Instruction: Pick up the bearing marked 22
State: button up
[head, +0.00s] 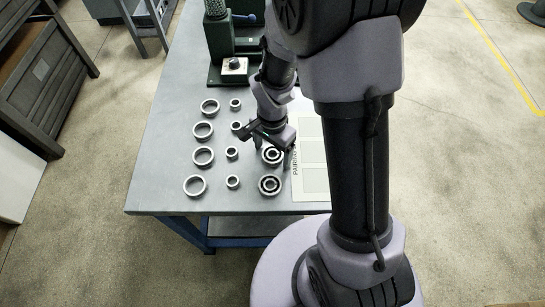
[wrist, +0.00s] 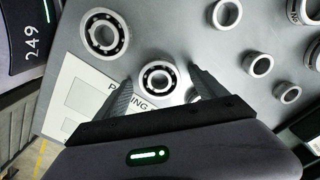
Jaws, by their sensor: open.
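Two bearings with dark ball races stand out on the grey table, and no number 22 can be read on either. One bearing (head: 271,155) lies beneath my gripper (head: 273,146); the other bearing (head: 269,185) lies nearer the table's front edge. The second bearing (wrist: 105,33) is at upper left, clear of the fingers. My gripper is open, with nothing held; whether its fingertips reach down beside the bearing cannot be told.
Several large rings (head: 203,157) and small rings (head: 232,153) stand in columns left of the bearings. A white pairing sheet (head: 311,180) lies right of them. A green machine (head: 230,45) stands at the table's (head: 160,165) back.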

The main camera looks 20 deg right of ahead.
jog(key=c, duration=1.7)
